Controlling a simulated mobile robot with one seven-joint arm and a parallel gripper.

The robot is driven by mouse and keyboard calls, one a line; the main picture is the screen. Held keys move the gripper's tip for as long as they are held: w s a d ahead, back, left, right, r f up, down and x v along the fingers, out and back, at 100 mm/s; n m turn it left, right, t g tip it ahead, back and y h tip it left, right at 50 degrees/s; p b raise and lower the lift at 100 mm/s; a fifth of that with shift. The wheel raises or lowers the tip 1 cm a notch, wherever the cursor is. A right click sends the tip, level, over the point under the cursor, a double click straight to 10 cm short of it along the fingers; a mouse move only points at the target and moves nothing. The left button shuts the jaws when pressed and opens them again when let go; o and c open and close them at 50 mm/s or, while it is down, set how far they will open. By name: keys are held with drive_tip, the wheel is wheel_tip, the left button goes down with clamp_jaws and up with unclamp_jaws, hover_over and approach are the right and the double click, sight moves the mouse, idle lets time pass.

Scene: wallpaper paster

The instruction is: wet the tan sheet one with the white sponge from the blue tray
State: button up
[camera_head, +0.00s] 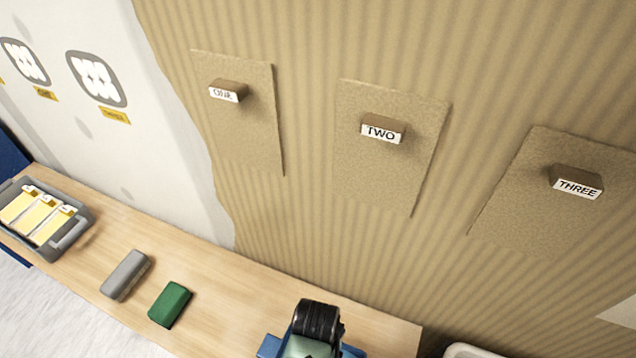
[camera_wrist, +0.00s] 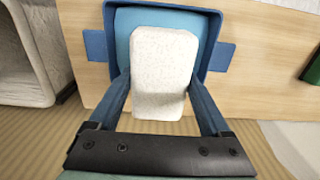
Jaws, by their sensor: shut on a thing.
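The tan sheet one (camera_head: 240,125) is a flat rectangle on the ribbed tan wall, marked by a small brown block labelled ONE (camera_head: 228,92). The white sponge (camera_wrist: 163,75) is between my gripper's fingers (camera_wrist: 162,82) in the wrist view. My gripper is shut on it. The blue tray (camera_wrist: 216,59) is beyond and around the sponge's far end; whether the sponge touches its bottom is unclear. In the head view my arm hides the sponge and most of the blue tray (camera_head: 268,347).
Sheets two (camera_head: 385,165) and three (camera_head: 550,205) hang to the right of sheet one. On the wooden bench (camera_head: 215,270) lie a grey block (camera_head: 125,275), a green block (camera_head: 170,303) and a grey tray with yellow pieces (camera_head: 65,235). A whitish bin (camera_wrist: 25,65) stands beside the bench.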

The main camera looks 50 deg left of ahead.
drive_tip(key=shift+f+b, duration=3.9)
drive_tip(key=shift+f, duration=0.7)
drive_tip(key=shift+f, duration=0.15)
drive_tip(key=shift+f, duration=1.35)
drive_tip(key=shift+r, duration=4.1)
drive_tip(key=shift+r, duration=2)
